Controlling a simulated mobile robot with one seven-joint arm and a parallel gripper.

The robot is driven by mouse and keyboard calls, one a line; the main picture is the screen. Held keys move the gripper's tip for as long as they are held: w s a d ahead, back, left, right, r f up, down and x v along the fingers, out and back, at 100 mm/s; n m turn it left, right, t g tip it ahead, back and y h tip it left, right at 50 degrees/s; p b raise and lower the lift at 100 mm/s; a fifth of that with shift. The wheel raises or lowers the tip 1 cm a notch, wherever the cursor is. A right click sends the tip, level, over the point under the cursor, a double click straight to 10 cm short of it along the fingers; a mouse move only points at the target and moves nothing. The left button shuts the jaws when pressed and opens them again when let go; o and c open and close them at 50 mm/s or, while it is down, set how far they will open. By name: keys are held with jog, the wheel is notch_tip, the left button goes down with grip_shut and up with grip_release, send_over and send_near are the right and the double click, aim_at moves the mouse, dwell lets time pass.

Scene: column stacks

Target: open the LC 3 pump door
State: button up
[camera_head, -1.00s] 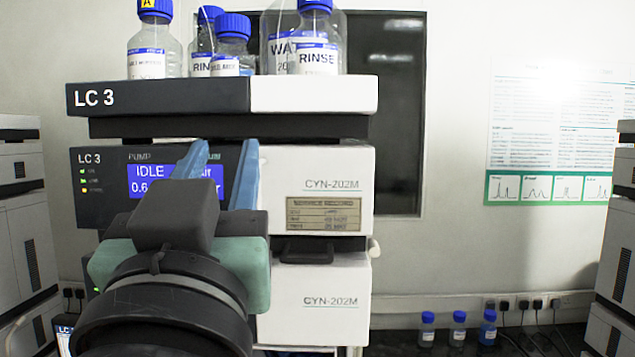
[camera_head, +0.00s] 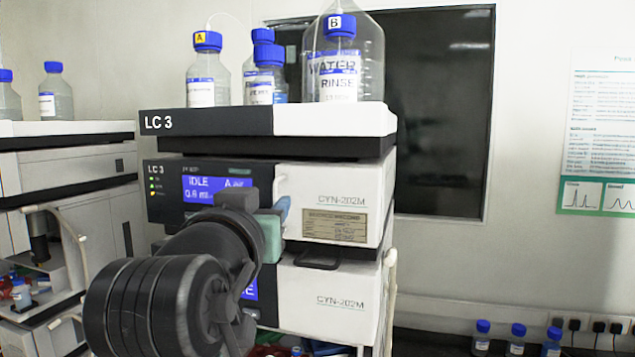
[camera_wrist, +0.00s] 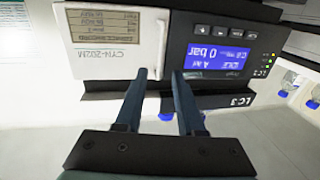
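The LC 3 pump is the upper unit of the stack, with a dark panel and a blue display (camera_head: 213,188) on its left. Its white door (camera_head: 318,192), marked CYN-202M, looks shut. The wrist view shows the pump upside down, with the white door (camera_wrist: 112,45) left of the display (camera_wrist: 215,58). A thin upright light bar, perhaps a handle, stands at the door's edge (camera_wrist: 161,34) beside the dark panel. My gripper (camera_wrist: 160,73) is open and empty, its two blue fingers pointing at this edge. In the head view, my wrist hides most of the fingers.
Bottles, including a large rinse bottle (camera_head: 343,65), stand on the tray (camera_head: 335,119) above the pump. A second white unit (camera_head: 322,300) is below, with a black handle (camera_head: 318,260) between. Another stack (camera_head: 70,165) is at left.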

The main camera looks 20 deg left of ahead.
aim_at(275, 197)
jog(key=shift+w+a+p, duration=0.15)
jog(key=shift+w+p, duration=0.15)
jog(key=shift+w, duration=0.65)
jog(key=shift+w+a+p, duration=0.15)
jog(key=shift+w+p, duration=0.1)
jog(key=shift+w, duration=0.65)
grip_shut()
